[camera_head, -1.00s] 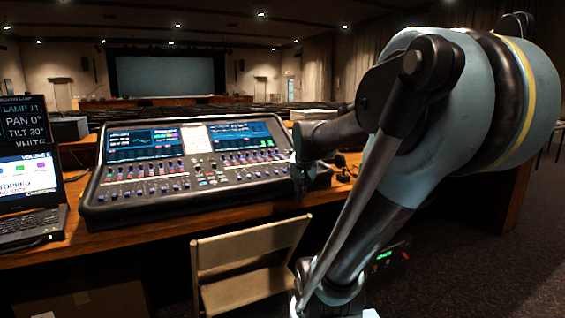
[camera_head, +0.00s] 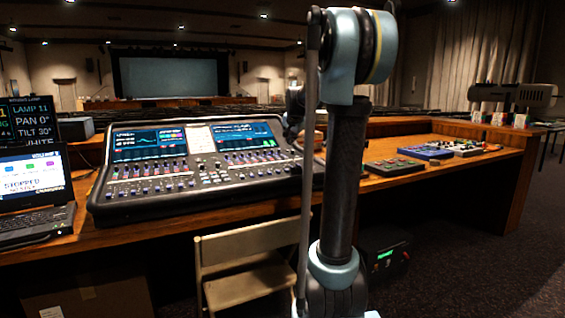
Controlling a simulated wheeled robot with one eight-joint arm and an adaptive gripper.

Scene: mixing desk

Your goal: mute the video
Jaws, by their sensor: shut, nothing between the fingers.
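The mixing desk (camera_head: 205,190) is a wide black console in the middle of the wooden table. It has two lit screens, a white label panel between them, and rows of faders and small buttons. Its channel labels are too small to read, so I cannot tell which channel is the video. My gripper (camera_head: 291,134) is shut and empty, small and dark near the console's back right corner. It appears above the surface, partly hidden by my upright arm. I cannot tell whether it touches anything. My arm also covers part of the console's right end.
A laptop (camera_head: 33,190) reading "STOPPED" stands at the left, before a lamp monitor (camera_head: 30,120). Small control boxes (camera_head: 395,166) lie on the table to the right, and a projector-like device (camera_head: 512,94) stands beyond. A folding chair (camera_head: 245,262) stands close in front.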

